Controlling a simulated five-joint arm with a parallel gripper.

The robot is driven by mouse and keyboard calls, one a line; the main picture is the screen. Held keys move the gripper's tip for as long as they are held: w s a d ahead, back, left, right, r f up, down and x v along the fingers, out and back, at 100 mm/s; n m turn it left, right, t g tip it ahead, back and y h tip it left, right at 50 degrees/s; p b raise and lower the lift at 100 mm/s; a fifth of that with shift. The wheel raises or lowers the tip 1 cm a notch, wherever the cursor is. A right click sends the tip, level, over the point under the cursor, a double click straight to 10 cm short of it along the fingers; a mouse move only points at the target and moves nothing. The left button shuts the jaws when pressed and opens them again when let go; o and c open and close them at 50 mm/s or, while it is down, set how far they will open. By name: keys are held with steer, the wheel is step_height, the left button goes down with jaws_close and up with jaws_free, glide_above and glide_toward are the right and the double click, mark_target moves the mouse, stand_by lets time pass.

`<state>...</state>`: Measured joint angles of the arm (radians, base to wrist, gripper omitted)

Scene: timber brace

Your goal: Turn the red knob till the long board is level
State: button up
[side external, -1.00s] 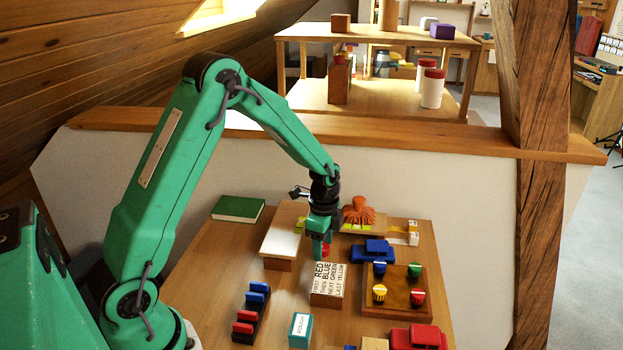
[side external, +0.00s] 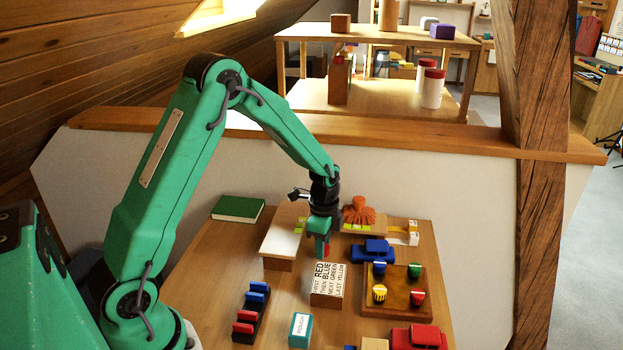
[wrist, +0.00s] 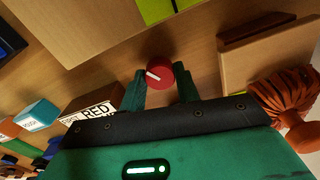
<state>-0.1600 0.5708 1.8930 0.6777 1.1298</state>
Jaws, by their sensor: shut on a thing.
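The red knob (wrist: 160,74) is round, with a white pointer line that points left and slightly down in the wrist view. My gripper (wrist: 160,88) has its green fingers on either side of the knob and is shut on it. In the side view my gripper (side external: 323,252) points down, and only a sliver of red shows by the fingers. A wooden board (side external: 376,229) with yellow-green pieces near it lies behind my gripper, partly hidden. I cannot tell whether this is the long board or whether it is level.
A block with printed colour words (side external: 327,284) stands just in front of my gripper. A white-topped piece (side external: 282,238) is to the left.

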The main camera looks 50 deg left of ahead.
steer(key=n, duration=1.1)
steer(key=shift+n, duration=0.3)
steer(key=n, duration=0.3)
steer(key=shift+n, duration=0.4)
steer(key=o, duration=1)
steer(key=shift+c, duration=0.2)
